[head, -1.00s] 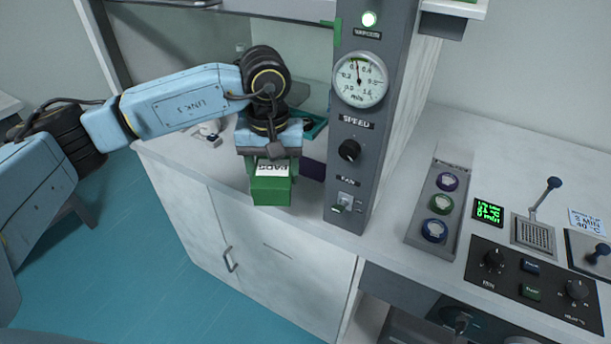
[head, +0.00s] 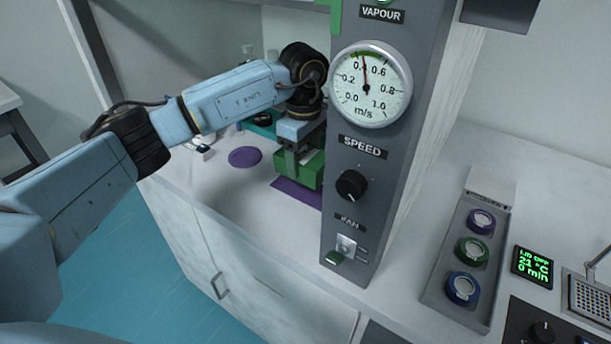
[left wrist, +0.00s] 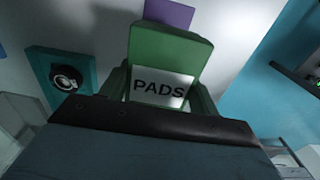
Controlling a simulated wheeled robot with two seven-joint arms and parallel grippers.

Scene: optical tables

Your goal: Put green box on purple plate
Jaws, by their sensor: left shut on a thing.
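My left gripper (head: 297,158) is shut on the green box (head: 313,172), inside the cabinet left of the grey control post. The box also shows in the left wrist view (left wrist: 172,48), with a white "PADS" label between the fingers. A flat purple rectangle (head: 298,194) lies on the white worktop just below and in front of the box; I cannot tell whether they touch. A purple patch (left wrist: 168,14) shows beyond the box in the left wrist view. A round flat purple disc (head: 245,157) lies further left, clear of the box. My right gripper is not in view.
The grey post (head: 350,220) with gauge and knob stands close right of the gripper and hides part of the purple rectangle. A teal item (head: 262,124) lies behind the arm. Small items (head: 203,148) lie at the left. The worktop front is clear.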

